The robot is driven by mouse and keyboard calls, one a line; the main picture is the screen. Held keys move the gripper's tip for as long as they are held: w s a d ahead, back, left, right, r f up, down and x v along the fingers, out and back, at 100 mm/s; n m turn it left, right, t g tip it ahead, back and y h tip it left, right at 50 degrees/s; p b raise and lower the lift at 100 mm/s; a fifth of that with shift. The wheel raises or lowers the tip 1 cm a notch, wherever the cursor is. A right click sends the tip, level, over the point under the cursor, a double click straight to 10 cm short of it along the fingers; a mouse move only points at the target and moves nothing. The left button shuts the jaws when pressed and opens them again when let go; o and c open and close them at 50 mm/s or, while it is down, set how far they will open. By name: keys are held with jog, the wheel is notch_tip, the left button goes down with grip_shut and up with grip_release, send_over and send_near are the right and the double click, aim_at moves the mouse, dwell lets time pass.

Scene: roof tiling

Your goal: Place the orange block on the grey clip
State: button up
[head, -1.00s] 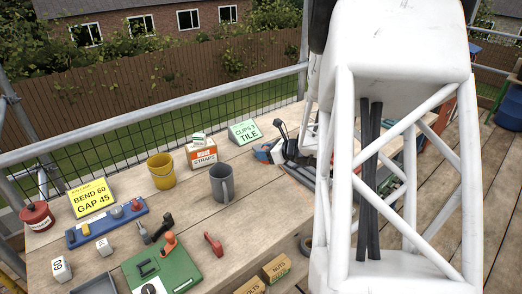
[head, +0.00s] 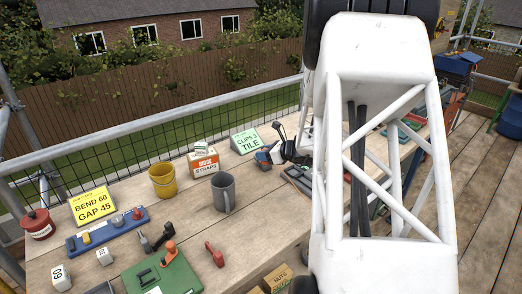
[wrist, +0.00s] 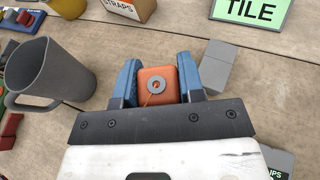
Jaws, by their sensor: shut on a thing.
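In the wrist view my gripper (wrist: 157,88) has its two blue fingers shut on the orange block (wrist: 148,74), one on each side. A grey ring shows on the block's face. A flat grey piece (wrist: 216,66), which looks like the grey clip, lies on the planks just right of the right finger. The block is apart from it in the picture; its height above the table is hard to tell. In the head view my white arm covers much of the right side, and the clip cannot be made out.
A grey mug (head: 223,193) stands left of my gripper, with a yellow bucket (head: 163,181) beyond it. The STRAPS box (head: 203,165) and green TILE sign (head: 245,141) stand towards the back. A green board (head: 163,275) lies front left. Bare planks lie around the mug.

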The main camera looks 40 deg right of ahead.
jog(key=w+d, duration=0.1)
jog(key=w, duration=0.1)
jog(key=w+d, duration=0.2)
jog(key=w, duration=0.1)
jog(key=w+d+f, duration=0.1)
jog(key=w+d, duration=0.1)
jog(key=w, duration=0.1)
jog(key=shift+w+d, duration=0.1)
jog(key=shift+w, duration=0.05)
jog(key=shift+f, duration=1.7)
jog(key=shift+f, duration=0.15)
jog(key=o, duration=0.9)
jog(key=shift+r, duration=0.2)
jog(key=v, duration=1.2)
